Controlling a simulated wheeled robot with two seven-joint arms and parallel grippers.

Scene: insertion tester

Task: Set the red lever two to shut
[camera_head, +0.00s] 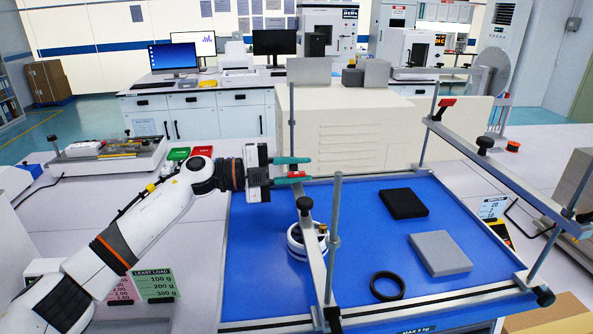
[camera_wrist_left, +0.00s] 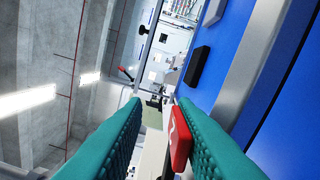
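My left gripper (camera_head: 307,168) is above the left rail of the blue-topped tester, with its two teal fingers apart. A red lever (camera_head: 297,174) shows at the lower finger in the head view. In the left wrist view, this red lever (camera_wrist_left: 180,140) is close beside the right finger, between the open fingers (camera_wrist_left: 160,102); I cannot tell whether they touch. A second red lever (camera_head: 445,103) stands tilted on the right rail, and shows small in the wrist view (camera_wrist_left: 125,72). I cannot read which lever is number two. My right gripper is not in view.
The blue top (camera_head: 350,220) carries a black block (camera_head: 404,203), a grey block (camera_head: 440,253) and a black ring (camera_head: 387,286). A white round part (camera_head: 300,243) stands under the left rail. Upright posts (camera_head: 335,230) rise near my left gripper. A beige cabinet (camera_head: 350,130) stands behind.

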